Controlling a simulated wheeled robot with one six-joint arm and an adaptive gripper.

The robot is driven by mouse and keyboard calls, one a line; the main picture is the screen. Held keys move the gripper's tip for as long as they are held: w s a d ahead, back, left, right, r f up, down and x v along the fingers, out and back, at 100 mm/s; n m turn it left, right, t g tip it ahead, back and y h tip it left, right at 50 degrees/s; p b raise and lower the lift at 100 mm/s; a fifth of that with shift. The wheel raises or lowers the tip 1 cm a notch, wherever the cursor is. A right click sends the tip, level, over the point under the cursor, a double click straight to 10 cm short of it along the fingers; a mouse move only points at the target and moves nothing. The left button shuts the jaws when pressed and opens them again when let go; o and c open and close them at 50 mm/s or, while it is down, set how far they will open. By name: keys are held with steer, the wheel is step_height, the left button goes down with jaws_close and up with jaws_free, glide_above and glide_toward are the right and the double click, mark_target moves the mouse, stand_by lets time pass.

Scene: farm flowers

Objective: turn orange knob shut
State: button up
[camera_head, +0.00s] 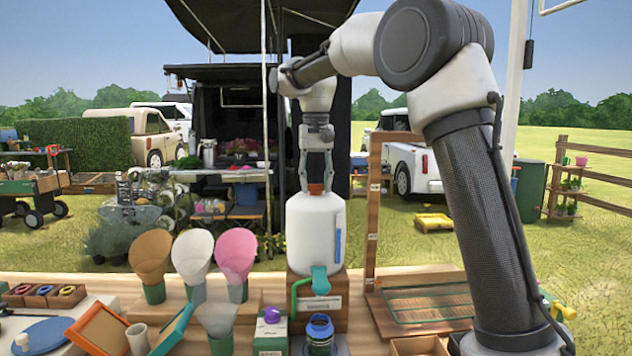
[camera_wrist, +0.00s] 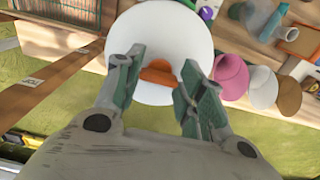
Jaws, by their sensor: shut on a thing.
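The orange knob (camera_head: 316,189) sits on top of a white jug (camera_head: 314,230), which stands upright on a wooden block (camera_head: 328,310). My gripper (camera_head: 316,180) points straight down over the jug, with its fingers around the knob. In the wrist view the orange knob (camera_wrist: 158,76) shows between the green-padded fingers of my gripper (camera_wrist: 160,72), with the white jug (camera_wrist: 160,30) below. The gripper is shut on the knob. The exact finger contact is partly hidden. A teal spout (camera_head: 320,281) sticks out low on the jug's front.
Brown, white and pink cones (camera_head: 236,253) stand left of the jug. A wooden frame (camera_head: 372,220) rises close on its right. A purple-capped box (camera_head: 271,330) and a blue-rimmed jar (camera_head: 320,333) stand in front. The air above the cones is clear.

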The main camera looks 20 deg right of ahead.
mark_target(316, 184)
stand_by(0.4)
steer(key=o, duration=1)
step_height(316, 184, up, 12)
